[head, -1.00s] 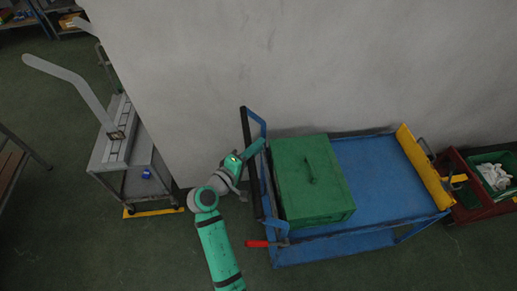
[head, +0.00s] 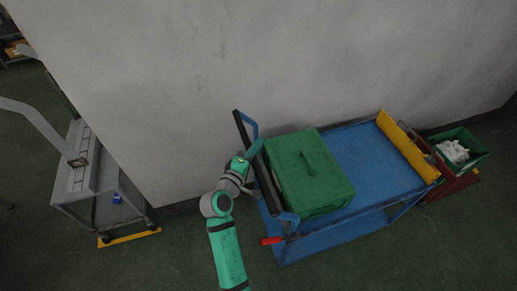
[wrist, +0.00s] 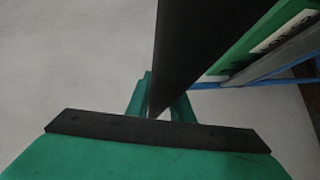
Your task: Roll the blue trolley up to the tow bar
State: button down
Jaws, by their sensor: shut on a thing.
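The blue trolley (head: 372,160) stands along the wall, its black push handle (head: 256,160) at the left end and an upright yellow plate (head: 407,146) at the right end. My gripper (head: 254,150) is shut on the handle. In the wrist view, the dark handle bar (wrist: 205,45) runs between my green fingers (wrist: 160,98). A green lidded box (head: 308,175) rides on the trolley's left half. A red lever (head: 271,240) sticks out at its lower left corner. I cannot clearly pick out the tow bar; the area beyond the yellow plate is partly hidden.
A dark red cart (head: 455,184) with a green bin (head: 470,140) of white items stands close beyond the yellow plate. A grey cart (head: 85,190) stands at left on a yellow floor strip (head: 130,237). The wall (head: 270,70) runs behind the trolley; floor in front is clear.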

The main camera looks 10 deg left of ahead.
jog(key=shift+w+d, duration=0.15)
jog(key=shift+d, duration=0.5)
jog(key=c, duration=1.6)
grip_release()
jog(key=shift+o, duration=0.2)
jog(key=shift+a, duration=0.1)
jog(key=v, duration=1.1)
